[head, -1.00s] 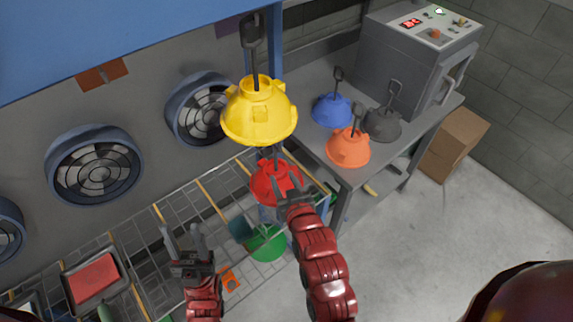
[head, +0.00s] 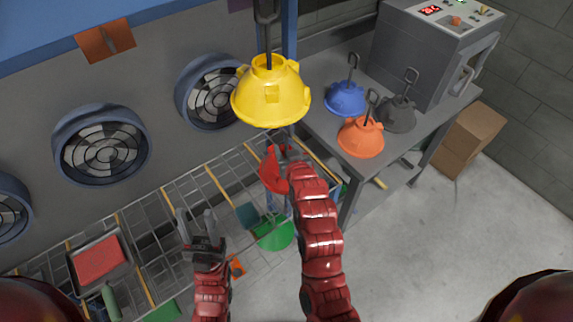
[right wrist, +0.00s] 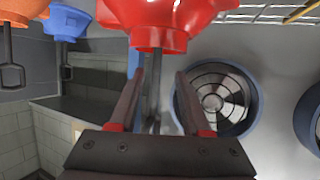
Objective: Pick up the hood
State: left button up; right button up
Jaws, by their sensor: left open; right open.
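A red hood (head: 271,172) hangs below the yellow hood (head: 270,98) in the head view, partly hidden by my right gripper (head: 288,152). In the right wrist view the red hood (right wrist: 158,32) fills the top middle. Its grey stem (right wrist: 153,90) runs between the fingers of my right gripper (right wrist: 157,88), which are open, with gaps on both sides. My left gripper (head: 196,214) is open and empty, low in front of the wire rack. Blue (head: 346,97), orange (head: 360,138) and dark grey (head: 398,114) hoods sit at the grey table.
A grey machine (head: 432,50) stands on the grey table (head: 352,165). Round fans line the wall. A cardboard box (head: 468,138) is at right; the floor in front is clear.

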aim_at(287, 147)
jog(key=x, duration=0.2)
jog(key=b+x, duration=0.1)
jog(key=x, duration=0.1)
jog(key=shift+w+d+f, duration=0.1)
jog(key=shift+w+d, duration=0.1)
jog(key=shift+w, duration=0.35)
jog(key=shift+s, duration=0.1)
grip_shut()
dwell(0.8)
